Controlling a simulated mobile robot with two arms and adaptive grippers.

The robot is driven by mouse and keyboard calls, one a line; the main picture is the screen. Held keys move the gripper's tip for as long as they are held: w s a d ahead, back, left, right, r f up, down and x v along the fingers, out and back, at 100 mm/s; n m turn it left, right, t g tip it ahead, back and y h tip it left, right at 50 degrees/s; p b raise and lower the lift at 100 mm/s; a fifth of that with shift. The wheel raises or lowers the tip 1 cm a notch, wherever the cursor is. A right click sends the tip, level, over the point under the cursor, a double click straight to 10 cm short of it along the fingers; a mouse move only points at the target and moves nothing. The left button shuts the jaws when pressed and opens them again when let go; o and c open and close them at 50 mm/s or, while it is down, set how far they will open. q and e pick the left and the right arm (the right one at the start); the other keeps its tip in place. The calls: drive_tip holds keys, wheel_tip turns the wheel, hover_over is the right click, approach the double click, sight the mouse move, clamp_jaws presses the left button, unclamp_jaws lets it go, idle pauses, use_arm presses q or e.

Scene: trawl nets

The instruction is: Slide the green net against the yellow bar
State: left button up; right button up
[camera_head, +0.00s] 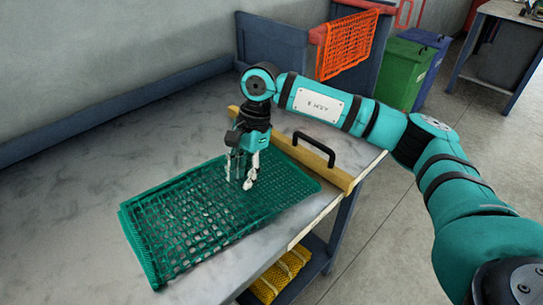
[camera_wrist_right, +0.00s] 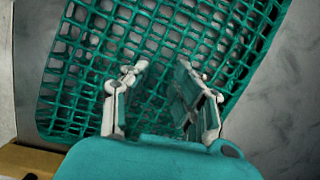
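The green net (camera_head: 190,220) lies flat in a layered stack on the grey table, its far right end close to the yellow bar (camera_head: 335,176). The bar runs along the table's right side and carries a black handle (camera_head: 314,148). My right gripper (camera_head: 239,181) points down over the net's far part, a little left of the bar. In the right wrist view its fingers (camera_wrist_right: 161,75) are apart, with net mesh (camera_wrist_right: 90,50) behind and between them; contact with the mesh cannot be told. A bar end (camera_wrist_right: 25,160) shows at lower left there, near a net corner. My left gripper is out of view.
A blue raised edge (camera_head: 110,112) runs along the wall side of the table. A yellow net (camera_head: 280,275) sits on a shelf below. The table's near left is clear.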

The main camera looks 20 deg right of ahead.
drive_tip(key=shift+w+d, duration=0.2)
drive_tip(key=shift+d, duration=0.45)
drive_tip(key=shift+d+r, duration=0.1)
drive_tip(key=shift+r, duration=0.05)
wheel_tip(320, 180, up, 2)
drive_tip(key=shift+w+r+p, duration=0.1)
drive_tip(key=shift+r+p, duration=0.1)
drive_tip(key=shift+p, duration=0.5)
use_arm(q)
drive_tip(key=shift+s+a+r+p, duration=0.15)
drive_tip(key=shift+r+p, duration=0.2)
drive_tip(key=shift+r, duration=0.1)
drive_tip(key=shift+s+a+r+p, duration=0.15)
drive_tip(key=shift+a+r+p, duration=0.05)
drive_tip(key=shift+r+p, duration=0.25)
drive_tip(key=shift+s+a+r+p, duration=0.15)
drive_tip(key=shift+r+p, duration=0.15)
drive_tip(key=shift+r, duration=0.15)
use_arm(e)
drive_tip(key=shift+r, duration=2.15)
